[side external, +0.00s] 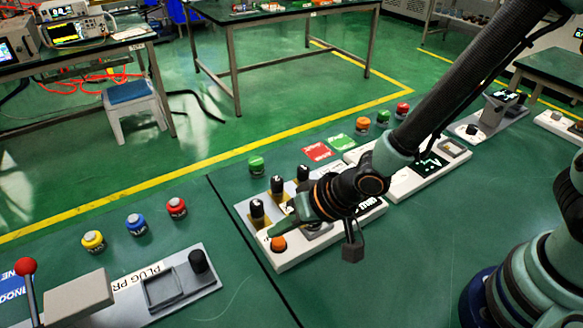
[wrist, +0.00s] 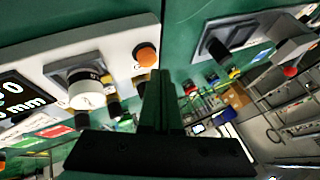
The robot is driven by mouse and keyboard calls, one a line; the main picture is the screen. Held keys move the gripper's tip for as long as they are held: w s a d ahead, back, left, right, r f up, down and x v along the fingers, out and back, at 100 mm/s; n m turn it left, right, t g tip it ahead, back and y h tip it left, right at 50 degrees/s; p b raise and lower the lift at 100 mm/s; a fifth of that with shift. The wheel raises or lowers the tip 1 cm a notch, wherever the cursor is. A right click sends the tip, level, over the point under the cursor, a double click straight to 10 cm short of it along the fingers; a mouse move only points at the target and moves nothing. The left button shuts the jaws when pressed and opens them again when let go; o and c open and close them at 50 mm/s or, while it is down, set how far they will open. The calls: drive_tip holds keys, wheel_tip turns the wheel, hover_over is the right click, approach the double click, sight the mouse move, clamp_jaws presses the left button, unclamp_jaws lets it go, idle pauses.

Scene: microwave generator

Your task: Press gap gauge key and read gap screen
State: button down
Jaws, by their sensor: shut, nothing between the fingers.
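A white panel (side external: 292,257) carries an orange round key (side external: 279,243) at its near left corner and a dark gap screen (side external: 370,207) towards its right end. The wrist view shows the orange key (wrist: 146,54) and part of the screen (wrist: 20,98), with a white "0" and "mm" readable; the rest is cut off. My gripper (side external: 271,231) is shut and empty, its green fingers reaching down to the left just beside the orange key.
Black knobs on yellow plates (side external: 257,211) stand along the panel's far side, close to my fingers. Left lie coloured buttons (side external: 136,224) and a grey plug panel (side external: 165,290) with a red-topped lever (side external: 26,267). Another white panel (side external: 440,168) is at right.

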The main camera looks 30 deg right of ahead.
sight(282, 243)
drive_tip(key=shift+r, duration=0.15)
drive_tip(key=shift+r, duration=2.45)
drive_tip(key=w+d+r+h, duration=0.2)
drive_tip(key=d+r, duration=0.6)
drive_tip(key=d, duration=0.6)
drive_tip(key=s+d+r+h, duration=0.1)
drive_tip(key=s+d+r, duration=0.1)
drive_tip(key=d, duration=0.4)
drive_tip(key=s+d+r+n+h, duration=0.1)
drive_tip(key=s+d+r, duration=0.2)
drive_tip(key=s+d, duration=0.2)
drive_tip(key=shift+d+r+n+h, duration=0.3)
drive_tip(key=shift+d+r, duration=0.05)
